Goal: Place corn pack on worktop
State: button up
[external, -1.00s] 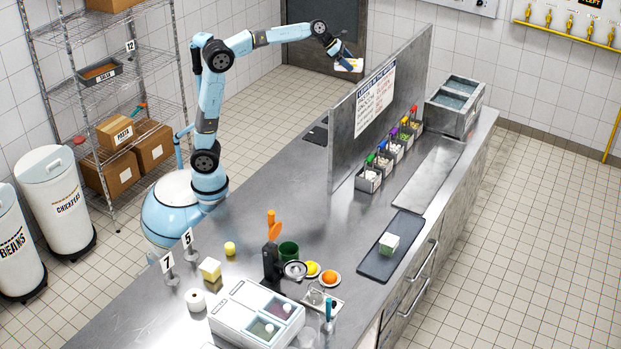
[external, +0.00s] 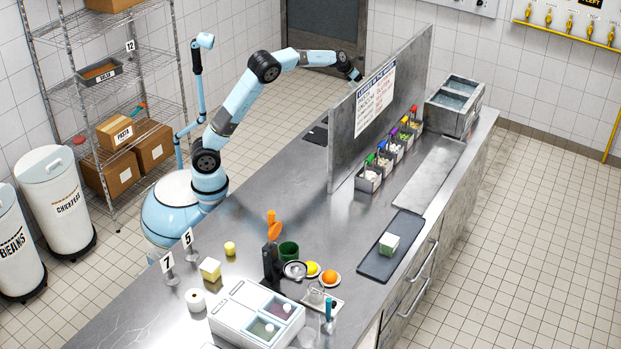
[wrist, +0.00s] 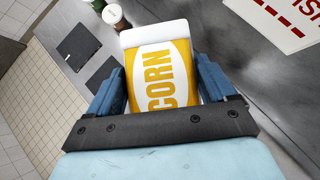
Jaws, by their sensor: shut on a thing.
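The corn pack (wrist: 158,75) is yellow and white with "CORN" printed on it. In the wrist view it sits between the two blue fingers of my gripper (wrist: 160,88), which is shut on it. The worktop (external: 285,180) is a long grey steel surface. In the external view my arm reaches out over its far part, behind the upright steel partition. The partition hides my gripper and the pack there. In the wrist view the steel surface shows beyond and to the right of the pack; I cannot tell whether the pack touches it.
The steel partition (external: 345,150) with a printed sign (external: 375,95) stands close by my arm. Dark flat plates (wrist: 78,45) and cups (wrist: 115,17) lie ahead in the wrist view. Several topping bins (external: 369,179) stand beyond the partition. Bare steel shows at mid-worktop.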

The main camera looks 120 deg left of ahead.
jog(key=shift+s+a+f+n+g+y, duration=0.2)
jog(key=shift+s+a+f+n+g, duration=0.25)
jog(key=shift+s+a+f, duration=2.05)
jog(key=shift+s+a+f+n+g+y, duration=0.3)
jog(key=shift+a+f+n, duration=0.4)
jog(key=shift+f, duration=3.65)
jog(key=shift+s+a+f+n+g+y, duration=0.1)
jog(key=shift+s+a+f+n+g, duration=0.2)
jog(key=shift+s+a+f, duration=2.25)
jog(key=shift+w+d+f, duration=0.4)
jog(key=shift+w+f, duration=0.15)
jog(key=shift+f, duration=0.05)
jog(key=shift+w+d+f, duration=0.35)
jog(key=shift+w+f, duration=0.2)
jog(key=o, duration=1.2)
jog(key=v, duration=1.3)
jog(key=shift+s+d+r, duration=0.15)
jog(key=shift+d+r, duration=0.05)
